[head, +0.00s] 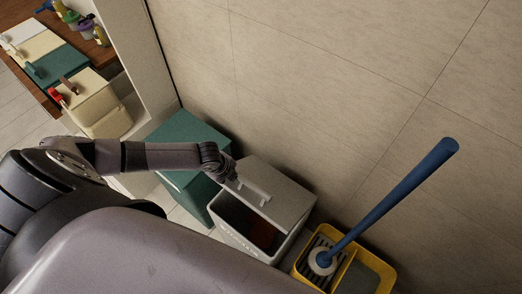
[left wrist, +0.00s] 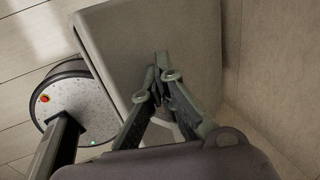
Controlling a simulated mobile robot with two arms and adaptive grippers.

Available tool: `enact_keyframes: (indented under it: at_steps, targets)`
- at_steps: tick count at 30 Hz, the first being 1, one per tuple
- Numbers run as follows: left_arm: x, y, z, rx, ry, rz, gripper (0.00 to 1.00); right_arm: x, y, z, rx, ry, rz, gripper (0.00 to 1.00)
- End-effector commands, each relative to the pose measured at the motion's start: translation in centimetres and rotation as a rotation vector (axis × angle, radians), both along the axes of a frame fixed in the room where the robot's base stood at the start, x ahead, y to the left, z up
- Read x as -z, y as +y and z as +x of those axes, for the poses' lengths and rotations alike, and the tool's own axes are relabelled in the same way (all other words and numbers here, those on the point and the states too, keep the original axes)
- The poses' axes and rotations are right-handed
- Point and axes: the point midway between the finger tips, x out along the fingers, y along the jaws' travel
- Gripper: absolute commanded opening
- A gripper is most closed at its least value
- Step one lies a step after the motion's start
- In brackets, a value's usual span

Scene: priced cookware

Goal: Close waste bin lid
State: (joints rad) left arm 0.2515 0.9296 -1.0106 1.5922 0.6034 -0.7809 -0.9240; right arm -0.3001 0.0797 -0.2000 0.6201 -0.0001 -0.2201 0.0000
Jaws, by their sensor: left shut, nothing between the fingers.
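The waste bin (head: 232,224) is a light grey box on the floor against the wall. Its grey lid (head: 286,194) is raised toward the wall side, and the dark inside with something reddish-brown shows at the front. My left gripper (head: 256,192) reaches in from the left and is over the lid, its fingers shut and empty. In the left wrist view, the shut fingertips (left wrist: 162,70) lie in front of a broad grey surface (left wrist: 125,35), which looks like the lid. I cannot tell whether they touch it. My right gripper is not in view.
A teal box (head: 185,128) stands left of the bin. A yellow caddy (head: 384,274) with a blue-handled tool (head: 400,195) stands to the right. The tiled wall (head: 330,90) closes off the back.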

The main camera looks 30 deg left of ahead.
Motion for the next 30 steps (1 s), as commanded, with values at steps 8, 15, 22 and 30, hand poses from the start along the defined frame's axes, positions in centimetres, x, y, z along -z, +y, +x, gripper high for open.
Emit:
enact_keyframes:
  at_steps: [8,15,22,30]
  targets:
    - [0.1,0.1,-0.1,0.000,0.001,0.001,0.00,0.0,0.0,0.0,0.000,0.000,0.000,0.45]
    - [-1.3,0.2,-1.1,-0.001,0.002,0.000,0.00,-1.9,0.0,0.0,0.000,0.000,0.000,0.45]
    - [-2.5,0.4,-2.4,0.000,0.001,0.000,0.00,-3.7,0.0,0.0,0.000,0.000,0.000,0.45]
    - [-3.5,0.6,-3.9,0.000,0.001,0.000,0.00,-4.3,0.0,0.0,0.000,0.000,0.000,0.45]
